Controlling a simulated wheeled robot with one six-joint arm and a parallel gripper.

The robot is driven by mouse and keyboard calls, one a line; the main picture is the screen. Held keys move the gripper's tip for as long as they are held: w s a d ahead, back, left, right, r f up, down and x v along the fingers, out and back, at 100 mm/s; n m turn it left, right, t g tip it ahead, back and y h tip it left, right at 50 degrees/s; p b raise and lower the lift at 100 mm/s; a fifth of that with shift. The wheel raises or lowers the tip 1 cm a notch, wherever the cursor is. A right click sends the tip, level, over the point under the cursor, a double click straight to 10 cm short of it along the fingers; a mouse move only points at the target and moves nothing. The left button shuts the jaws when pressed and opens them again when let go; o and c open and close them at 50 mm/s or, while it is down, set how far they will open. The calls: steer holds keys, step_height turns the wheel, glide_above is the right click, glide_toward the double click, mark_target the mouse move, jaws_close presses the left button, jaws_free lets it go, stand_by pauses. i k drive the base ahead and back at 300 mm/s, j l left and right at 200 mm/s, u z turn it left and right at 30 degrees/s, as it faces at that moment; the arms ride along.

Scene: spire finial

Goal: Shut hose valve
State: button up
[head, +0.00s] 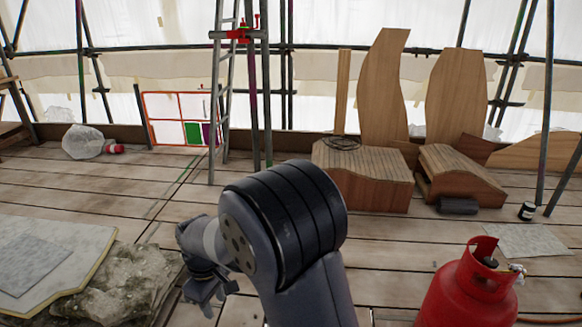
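A red gas cylinder (465,300) stands upright on the plank floor at the lower right, cut off by the bottom edge. A small pale metal fitting (517,269) sits at the right of its collar. An orange hose (548,320) shows on the floor at the cylinder's right. I cannot make out a valve handle or its position. My gripper (208,296) hangs low at the left of my arm, well to the left of the cylinder and touching nothing that I can see. It is small and dark, and its finger gap is unclear.
Stone lumps (120,287) and a pale slab (45,262) lie at the lower left. A ladder (219,95) and scaffold poles stand behind. Wooden blocks (362,178) and curved boards (384,90) stand at the back right. Planks between my arm and the cylinder look clear.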

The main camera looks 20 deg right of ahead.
mark_target(490, 263)
steer(key=i+z, duration=0.3)
steer(key=z, duration=0.15)
steer(key=i+j+z, duration=0.1)
steer(key=i+z, duration=0.3)
steer(key=i+j+z, duration=0.15)
steer(key=z, duration=0.3)
steer(key=i+z, duration=0.15)
steer(key=z, duration=0.3)
steer(key=i+z, duration=0.1)
steer(key=z, duration=0.4)
steer(key=i+j+z, duration=0.15)
steer(key=z, duration=0.3)
steer(key=i+j+z, duration=0.1)
steer(key=z, duration=0.35)
steer(key=i+j+z, duration=0.2)
steer(key=z, duration=0.15)
steer(key=i+j+z, duration=0.15)
steer(key=z, duration=0.25)
